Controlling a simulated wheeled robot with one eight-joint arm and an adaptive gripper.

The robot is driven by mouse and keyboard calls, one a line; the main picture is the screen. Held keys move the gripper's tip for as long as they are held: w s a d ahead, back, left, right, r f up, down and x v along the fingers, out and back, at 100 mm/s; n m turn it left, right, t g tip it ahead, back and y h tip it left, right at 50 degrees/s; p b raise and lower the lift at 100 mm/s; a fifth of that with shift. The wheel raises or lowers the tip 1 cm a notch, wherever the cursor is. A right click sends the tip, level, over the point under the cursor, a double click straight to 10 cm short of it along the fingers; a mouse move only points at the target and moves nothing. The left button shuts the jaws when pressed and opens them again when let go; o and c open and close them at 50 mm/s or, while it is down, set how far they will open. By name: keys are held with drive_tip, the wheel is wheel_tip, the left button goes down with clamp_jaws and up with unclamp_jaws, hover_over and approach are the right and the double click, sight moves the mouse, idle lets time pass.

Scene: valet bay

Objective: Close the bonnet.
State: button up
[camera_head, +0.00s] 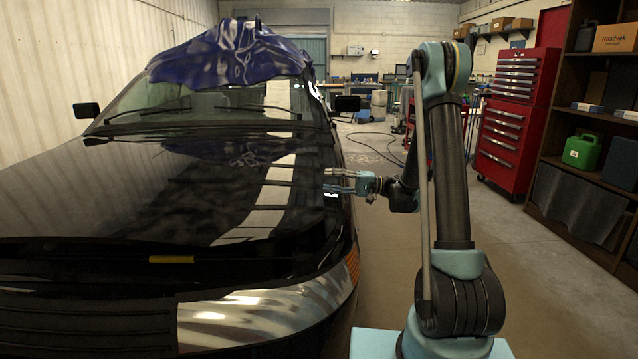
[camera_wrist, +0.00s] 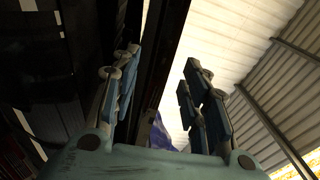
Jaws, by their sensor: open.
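The car's black glossy bonnet (camera_head: 150,195) fills the left half of the head view. Its front edge stands above the bumper, with a dark gap beneath it and a yellow tab (camera_head: 172,259) in that gap. My gripper (camera_head: 328,180) is open at the bonnet's right side edge, its fingers pointing left over or beside it; I cannot tell if they touch. In the wrist view my open gripper (camera_wrist: 160,72) shows its two fingers apart, with a dark panel edge running up between them. I cannot tell which car part that edge is.
A crumpled blue cover (camera_head: 235,55) lies on the car's roof, and the side mirror (camera_head: 347,103) sticks out behind my gripper. A red tool cabinet (camera_head: 508,120) and a dark shelf (camera_head: 560,145) stand at right. The floor (camera_head: 385,245) beside the car is clear.

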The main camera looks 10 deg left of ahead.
drive_tip(key=shift+w+d+f, duration=0.1)
drive_tip(key=shift+d, duration=1.2)
drive_tip(key=shift+c, duration=0.2)
